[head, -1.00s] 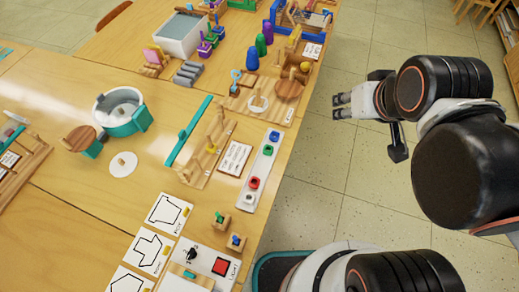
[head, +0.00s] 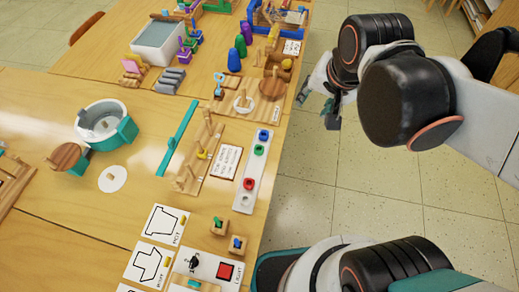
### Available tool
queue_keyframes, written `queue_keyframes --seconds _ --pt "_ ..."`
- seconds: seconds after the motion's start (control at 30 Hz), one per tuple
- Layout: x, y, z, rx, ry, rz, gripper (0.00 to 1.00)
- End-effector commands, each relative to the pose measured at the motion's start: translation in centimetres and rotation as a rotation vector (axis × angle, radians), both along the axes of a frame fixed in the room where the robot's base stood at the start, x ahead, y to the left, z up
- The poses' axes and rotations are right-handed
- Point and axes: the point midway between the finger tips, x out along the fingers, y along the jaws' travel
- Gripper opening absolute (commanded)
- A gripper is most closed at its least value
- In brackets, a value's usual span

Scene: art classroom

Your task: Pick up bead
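I cannot tell for certain which small piece is the bead. Candidates in the head view are a blue piece (head: 263,135), a green piece (head: 259,150), a red piece (head: 249,184) and a whitish piece (head: 244,200) on a pale strip (head: 254,168) near the table's right edge. A small yellow piece (head: 203,154) sits at a wooden rack (head: 215,150), and a yellow ball (head: 287,63) lies farther back. My gripper (head: 328,108) is beyond the table's right edge, apart from these pieces. My arm partly hides it, and its fingers are unclear.
The wooden table (head: 60,190) is crowded along its right side. A white-and-teal drum (head: 105,122) stands at left, and a grey basin (head: 158,42) at the back. Small wooden blocks (head: 219,227) and outline cards (head: 165,224) lie in front. Open tiled floor (head: 330,195) is at right.

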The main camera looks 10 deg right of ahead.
Motion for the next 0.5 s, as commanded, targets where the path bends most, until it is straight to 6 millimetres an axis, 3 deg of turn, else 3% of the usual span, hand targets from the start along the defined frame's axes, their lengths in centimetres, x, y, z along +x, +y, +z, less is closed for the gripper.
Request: queue_keyframes --seconds 0.2,0.5 --pt "2.6 2.2 -3.4 0.131 0.127 -0.305 0.40" --pt "5.0 5.2 -9.5 0.239 0.287 -0.769 0.40"
